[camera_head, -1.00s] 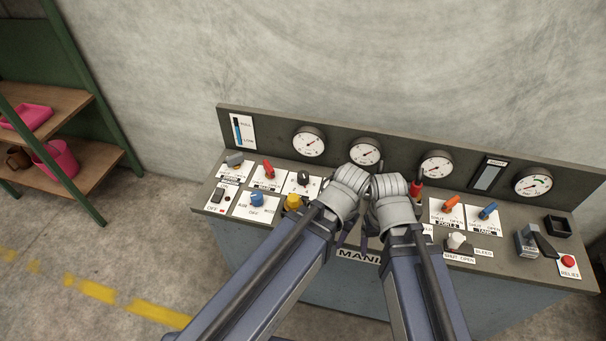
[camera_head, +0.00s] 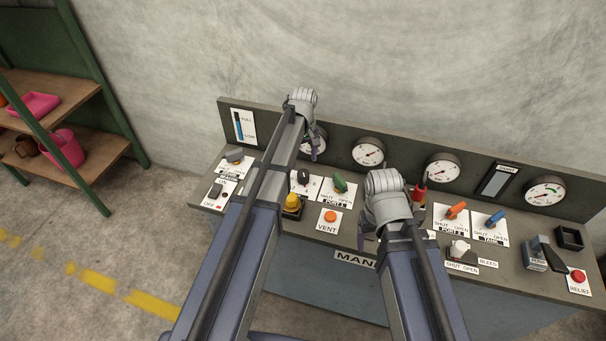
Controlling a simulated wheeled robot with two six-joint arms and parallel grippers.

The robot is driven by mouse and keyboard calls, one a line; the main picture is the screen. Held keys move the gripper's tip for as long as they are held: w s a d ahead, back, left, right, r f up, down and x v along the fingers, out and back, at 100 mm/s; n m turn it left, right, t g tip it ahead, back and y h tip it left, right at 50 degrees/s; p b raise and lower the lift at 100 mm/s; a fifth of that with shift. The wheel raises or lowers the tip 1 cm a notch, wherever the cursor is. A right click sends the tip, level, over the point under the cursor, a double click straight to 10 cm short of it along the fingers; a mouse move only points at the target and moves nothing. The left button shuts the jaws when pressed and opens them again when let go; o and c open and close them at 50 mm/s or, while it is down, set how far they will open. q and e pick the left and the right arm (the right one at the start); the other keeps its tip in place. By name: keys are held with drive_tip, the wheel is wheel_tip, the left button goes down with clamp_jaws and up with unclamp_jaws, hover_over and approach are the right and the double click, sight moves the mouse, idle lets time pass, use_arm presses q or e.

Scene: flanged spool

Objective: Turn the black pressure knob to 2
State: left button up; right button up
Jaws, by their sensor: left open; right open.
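The black pressure knob (camera_head: 304,177) sits on a white plate in the rear row of the console, partly hidden by my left forearm. Its pointer and most of its scale are too small or covered to read. My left gripper (camera_head: 313,150) is open, in front of the leftmost gauge in the picture, above the black knob and apart from it as far as I can see. My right gripper (camera_head: 364,238) is open and empty over the middle of the panel, right of the orange vent button; its fingers are mostly hidden by its wrist.
A green handle (camera_head: 340,182), a yellow knob (camera_head: 292,203) and the orange vent button (camera_head: 330,216) surround the black knob. A red handle (camera_head: 418,194) stands close beside my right wrist. Gauges line the backboard. Orange (camera_head: 456,210) and blue (camera_head: 495,219) handles are at right.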

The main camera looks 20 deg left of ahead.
sight(303, 173)
use_arm(q)
drive_tip(key=shift+f, duration=0.15)
wheel_tip(303, 173, down, 8)
drive_tip(key=b, duration=0.7)
drive_tip(key=shift+r+b, duration=0.2)
drive_tip(key=shift+b, duration=0.2)
drive_tip(key=shift+r, duration=0.1)
clamp_jaws()
